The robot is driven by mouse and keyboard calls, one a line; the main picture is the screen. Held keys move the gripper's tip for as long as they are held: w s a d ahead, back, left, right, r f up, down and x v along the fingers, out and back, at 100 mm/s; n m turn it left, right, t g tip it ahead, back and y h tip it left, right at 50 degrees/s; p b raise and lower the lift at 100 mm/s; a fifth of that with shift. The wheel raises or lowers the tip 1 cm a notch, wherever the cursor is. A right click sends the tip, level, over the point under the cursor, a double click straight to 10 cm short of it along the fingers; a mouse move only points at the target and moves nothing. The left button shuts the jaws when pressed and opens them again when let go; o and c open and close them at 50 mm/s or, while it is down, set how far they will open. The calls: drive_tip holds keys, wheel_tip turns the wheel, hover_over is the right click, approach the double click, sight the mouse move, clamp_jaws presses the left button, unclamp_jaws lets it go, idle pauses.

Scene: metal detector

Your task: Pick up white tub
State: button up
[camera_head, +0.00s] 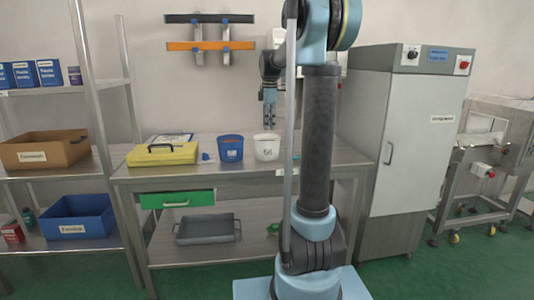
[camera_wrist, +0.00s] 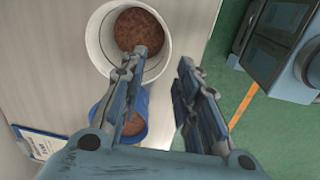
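The white tub (camera_head: 267,147) stands upright on the metal table, just right of the blue tub (camera_head: 230,148). In the wrist view the white tub (camera_wrist: 92,35) shows from above, open, with brown contents. My gripper (camera_head: 269,108) is above the white tub in the head view, fingers pointing down. In the wrist view my gripper (camera_wrist: 163,58) has its fingers apart with nothing between them. The left finger overlaps the white tub's opening in the picture, and the right finger lies beyond its rim. Whether a finger is inside the tub cannot be told.
The blue tub also shows in the wrist view (camera_wrist: 142,104), close to the white tub. A yellow case (camera_head: 162,153) lies at the table's left. The metal table (camera_head: 310,155) is bare right of the tubs. A grey cabinet (camera_head: 415,140) stands at right.

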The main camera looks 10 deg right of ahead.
hover_over(268, 160)
drive_tip(key=f, duration=0.9)
drive_tip(key=shift+w+d, duration=0.15)
drive_tip(key=shift+d, duration=0.05)
drive_tip(key=shift+a+f, duration=0.15)
drive_tip(key=shift+f, duration=2.7)
clamp_jaws()
